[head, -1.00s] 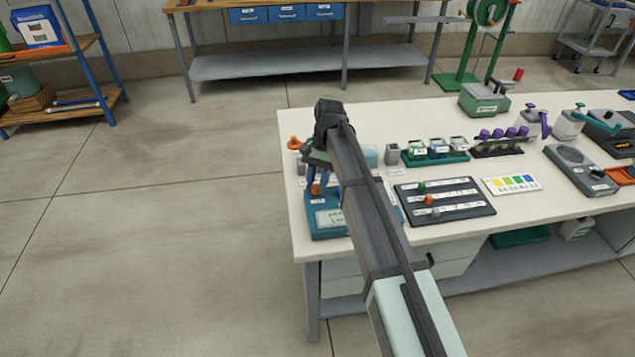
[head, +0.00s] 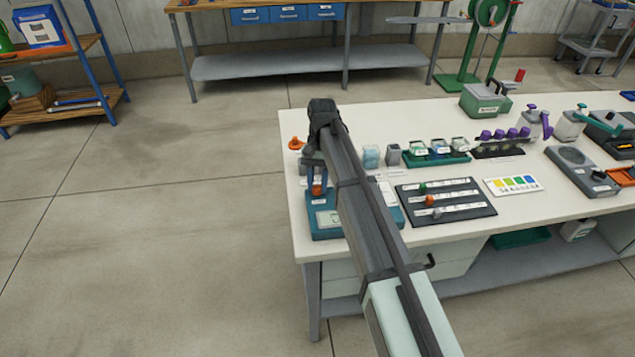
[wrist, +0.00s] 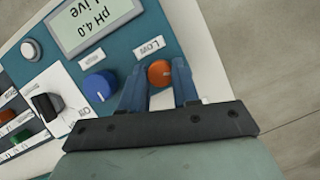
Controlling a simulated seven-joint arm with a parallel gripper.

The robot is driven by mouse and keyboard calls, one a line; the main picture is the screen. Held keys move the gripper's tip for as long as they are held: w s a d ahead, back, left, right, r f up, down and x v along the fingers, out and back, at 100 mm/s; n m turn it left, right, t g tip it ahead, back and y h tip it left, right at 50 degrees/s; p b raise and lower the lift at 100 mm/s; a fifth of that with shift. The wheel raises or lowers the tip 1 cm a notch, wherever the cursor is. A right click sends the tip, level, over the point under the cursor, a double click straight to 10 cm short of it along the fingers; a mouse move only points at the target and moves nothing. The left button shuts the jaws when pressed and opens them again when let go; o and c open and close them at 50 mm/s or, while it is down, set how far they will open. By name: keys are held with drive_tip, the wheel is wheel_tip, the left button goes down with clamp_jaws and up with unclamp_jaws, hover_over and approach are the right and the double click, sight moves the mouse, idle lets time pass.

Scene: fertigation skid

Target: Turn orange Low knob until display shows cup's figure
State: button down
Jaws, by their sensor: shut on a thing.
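The orange Low knob (wrist: 160,73) sits on a teal meter panel, with the label "Low" (wrist: 149,47) beside it. My gripper (wrist: 160,85) has its two blue fingers on either side of the knob and is shut on it. In the head view my gripper (head: 317,184) reaches down onto the knob. The display (wrist: 95,20) appears upside down in the wrist view and reads "pH 4.0 Live". The cups are small: one bluish cup (head: 371,156) and several others in a green tray (head: 445,160). Their figures are not legible.
A blue knob (wrist: 100,87) marked "High" stands close to my left finger, and a silver button (wrist: 31,50) lies beyond it. A slider board (head: 445,202) lies right of the meter. An orange object (head: 296,143) stands behind at the table's left edge.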

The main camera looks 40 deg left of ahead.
drive_tip(key=c, duration=0.8)
unclamp_jaws()
drive_tip(key=shift+c, duration=0.2)
drive_tip(key=m+y, duration=0.1)
drive_tip(key=m, duration=0.3)
drive_tip(key=m+y, duration=0.1)
drive_tip(key=m, duration=0.1)
drive_tip(key=shift+d+m+y, duration=0.3)
drive_tip(key=shift+m, duration=0.1)
drive_tip(key=m+y, duration=0.1)
drive_tip(key=m, duration=0.2)
drive_tip(key=shift+s+d+m, duration=0.1)
drive_tip(key=shift+m, duration=0.2)
drive_tip(key=m+y, duration=0.1)
drive_tip(key=m, duration=0.2)
drive_tip(key=shift+m+t+y, duration=0.3)
drive_tip(key=v, duration=1.4)
drive_tip(key=w+d+f+t+h, duration=0.1)
drive_tip(key=w+d+f, duration=0.2)
drive_tip(key=w+d, duration=0.3)
drive_tip(key=w+d+f+t+h, duration=0.1)
drive_tip(key=w+d, duration=0.5)
drive_tip(key=d, duration=0.8)
drive_tip(key=shift+f+m+t, duration=0.4)
drive_tip(key=shift+f+t, duration=0.2)
drive_tip(key=shift+f, duration=0.4)
